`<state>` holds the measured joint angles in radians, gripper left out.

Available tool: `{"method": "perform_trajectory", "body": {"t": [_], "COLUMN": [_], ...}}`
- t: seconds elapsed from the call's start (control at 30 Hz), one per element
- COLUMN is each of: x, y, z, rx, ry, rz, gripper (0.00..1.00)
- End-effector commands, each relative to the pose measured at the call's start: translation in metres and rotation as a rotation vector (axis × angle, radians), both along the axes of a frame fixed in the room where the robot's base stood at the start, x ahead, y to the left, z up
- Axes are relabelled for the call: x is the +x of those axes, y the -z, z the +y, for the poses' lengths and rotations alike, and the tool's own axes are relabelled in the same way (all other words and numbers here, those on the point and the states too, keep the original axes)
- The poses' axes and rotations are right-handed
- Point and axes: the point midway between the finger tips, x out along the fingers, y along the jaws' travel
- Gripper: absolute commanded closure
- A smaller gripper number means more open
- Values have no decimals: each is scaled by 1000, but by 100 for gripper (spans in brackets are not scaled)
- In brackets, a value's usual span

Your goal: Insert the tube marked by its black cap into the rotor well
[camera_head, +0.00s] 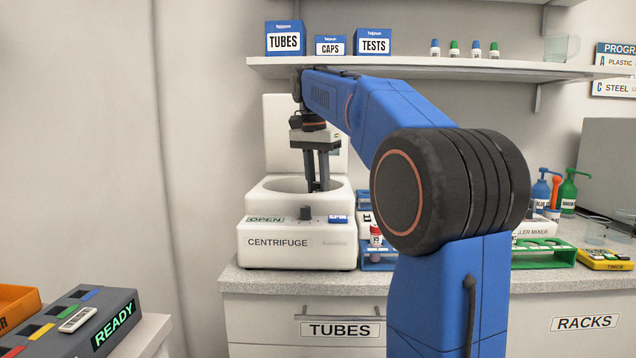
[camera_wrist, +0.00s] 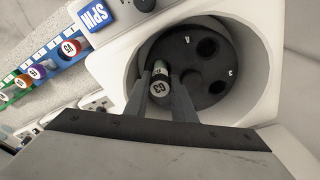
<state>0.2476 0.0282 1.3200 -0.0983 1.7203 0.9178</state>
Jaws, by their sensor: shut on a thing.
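The white centrifuge (camera_head: 295,247) stands on the counter with its lid (camera_head: 282,135) raised and its bowl open. My gripper (camera_head: 318,188) reaches down into the bowl, fingers pointing down. In the wrist view my gripper (camera_wrist: 163,100) is shut on a tube (camera_wrist: 161,86) with a dark cap and a pale lettered top. The dark rotor (camera_wrist: 190,55) lies below it, with open wells (camera_wrist: 206,47) (camera_wrist: 217,87) to the right of the tube. The tube's lower end is hidden, so I cannot tell whether it is in a well.
A blue rack (camera_wrist: 38,75) with several capped tubes stands beside the centrifuge. The SPIN button (camera_wrist: 95,14) is on its front panel. The bowl wall (camera_wrist: 255,60) surrounds my fingers. A shelf (camera_head: 440,68) runs above my arm.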

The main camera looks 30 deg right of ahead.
Motion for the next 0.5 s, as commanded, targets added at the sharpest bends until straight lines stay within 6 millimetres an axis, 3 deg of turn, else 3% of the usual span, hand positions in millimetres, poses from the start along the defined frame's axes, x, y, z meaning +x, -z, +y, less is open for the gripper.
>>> {"method": "perform_trajectory", "body": {"t": [0.5], "x": [0], "y": [13], "z": [0], "rx": [0], "ry": [0], "rz": [0], "gripper": [100]}}
